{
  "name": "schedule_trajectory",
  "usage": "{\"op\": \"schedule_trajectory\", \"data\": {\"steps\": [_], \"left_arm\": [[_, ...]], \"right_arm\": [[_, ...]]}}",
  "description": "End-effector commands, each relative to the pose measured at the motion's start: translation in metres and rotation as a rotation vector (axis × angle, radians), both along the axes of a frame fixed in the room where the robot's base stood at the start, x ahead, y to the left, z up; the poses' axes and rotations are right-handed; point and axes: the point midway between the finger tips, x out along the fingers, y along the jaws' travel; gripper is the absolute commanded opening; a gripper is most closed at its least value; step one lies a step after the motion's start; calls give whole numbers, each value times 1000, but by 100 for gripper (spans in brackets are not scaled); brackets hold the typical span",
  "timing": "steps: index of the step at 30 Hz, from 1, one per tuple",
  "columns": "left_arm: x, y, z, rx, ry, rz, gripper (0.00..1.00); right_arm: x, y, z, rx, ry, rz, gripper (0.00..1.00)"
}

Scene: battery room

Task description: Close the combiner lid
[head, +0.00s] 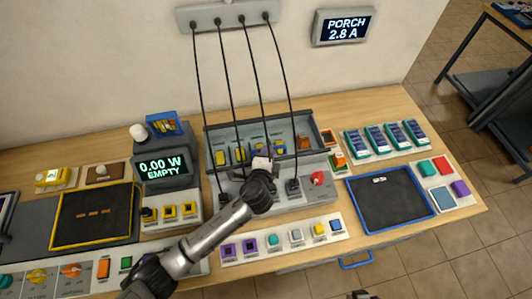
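The combiner (320,187) is a grey box at the middle back of the bench. Its interior shows yellow, blue and orange parts in a row. A dark panel (290,124), which looks like the raised lid, stands along its back edge. My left gripper (262,164) is over the combiner's front middle and hides part of it. I cannot tell whether it touches the box or whether its fingers are open. A dark tip at the bottom edge looks like my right gripper (362,295); it is mostly cut off, away from the combiner.
Several black cables (244,90) hang from a wall strip (228,14) down across the combiner. A meter (161,167) reading "0.00 W EMPTY" stands left of it. A blue-rimmed tray (390,200) lies to the right. Coloured blocks (297,236) sit in front. A wall display (343,27) reads "PORCH 2.8 A".

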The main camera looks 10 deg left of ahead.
Motion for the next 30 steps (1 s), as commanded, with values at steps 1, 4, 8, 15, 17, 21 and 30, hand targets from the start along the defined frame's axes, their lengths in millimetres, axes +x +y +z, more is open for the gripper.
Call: {"op": "schedule_trajectory", "data": {"steps": [1, 4, 8, 15, 17, 21, 30], "left_arm": [[1, 1, 0, -1, 0, 2, 0], [1, 1, 0, -1, 0, 2, 0], [1, 1, 0, -1, 0, 2, 22], [1, 1, 1, -1, -1, 1, 25], [-1, 1, 1, -1, -1, 1, 25], [-11, 1, 3, -2, -1, 0, 25], [-67, 7, 15, -2, 1, 0, 25]], "right_arm": [[0, 0, 0, 1, 0, -1, 0], [0, 1, 0, 3, -1, -2, 0], [0, 1, 0, 4, 0, -2, 0], [0, 1, 0, 3, -1, -2, 0], [0, 1, 0, 2, 0, -1, 0], [0, 0, 1, -2, 0, 2, 0], [0, -2, 4, -7, 0, 5, 0]]}}
